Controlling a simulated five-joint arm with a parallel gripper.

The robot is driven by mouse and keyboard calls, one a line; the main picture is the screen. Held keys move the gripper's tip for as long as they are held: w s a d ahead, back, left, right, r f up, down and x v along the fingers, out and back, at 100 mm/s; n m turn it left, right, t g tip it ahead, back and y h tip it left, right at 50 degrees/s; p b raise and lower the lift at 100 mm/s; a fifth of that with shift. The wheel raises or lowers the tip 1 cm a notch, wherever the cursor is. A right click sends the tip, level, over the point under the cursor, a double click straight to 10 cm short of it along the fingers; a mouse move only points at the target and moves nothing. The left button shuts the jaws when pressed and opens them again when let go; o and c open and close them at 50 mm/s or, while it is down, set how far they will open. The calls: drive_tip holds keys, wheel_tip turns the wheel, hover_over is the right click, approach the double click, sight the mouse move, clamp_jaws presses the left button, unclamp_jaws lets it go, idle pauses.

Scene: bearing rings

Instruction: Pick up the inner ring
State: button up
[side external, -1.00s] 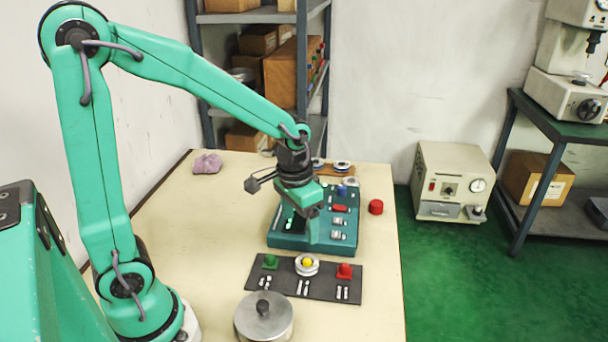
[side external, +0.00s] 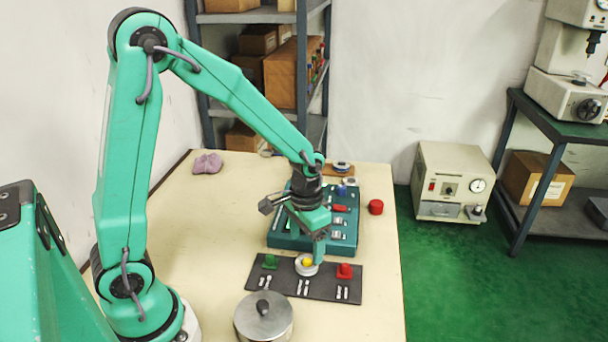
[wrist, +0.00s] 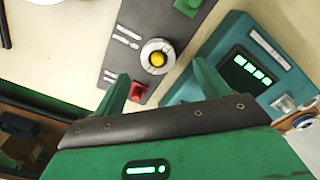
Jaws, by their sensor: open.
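A silver-white ring (side external: 300,270) sits around a yellow knob (side external: 307,262) at the middle of a dark mat (side external: 330,290). No readable label shows whether it is the inner ring. In the wrist view the ring (wrist: 147,50) and the yellow knob (wrist: 158,59) lie ahead of my fingertips. My gripper (side external: 319,257) is above the mat's back edge, close to the ring, with its fingers pointing down. In the wrist view my gripper (wrist: 161,72) is open and its fingers are spread, with nothing between them. The side view does not show clearly whether a finger touches the ring.
A green piece (side external: 269,262) and a red piece (side external: 344,271) flank the ring on the mat. A teal device (side external: 345,225) stands just behind. A lidded metal pot (side external: 263,318) is in front, and a red cap (side external: 376,207) lies right. The table's left side is mostly clear.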

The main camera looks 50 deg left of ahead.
sight(307, 260)
drive_tip(key=shift+f, duration=0.1)
drive_tip(key=shift+d+f, duration=0.15)
drive_tip(key=shift+f, duration=2.4)
drive_tip(key=c, duration=1.2)
drive_tip(key=shift+r, duration=0.2)
drive_tip(key=shift+r, duration=0.5)
wheel_tip(307, 260, up, 3)
drive_tip(key=shift+w+f, duration=0.1)
drive_tip(key=s+d+r, duration=0.2)
drive_tip(key=d, duration=0.1)
drive_tip(key=s+d+r, duration=0.2)
drive_tip(key=d, duration=0.1)
drive_tip(key=s+d+r, duration=0.2)
drive_tip(key=d+r, duration=0.1)
drive_tip(key=shift+s+d, duration=0.25)
drive_tip(key=shift+d, duration=0.15)
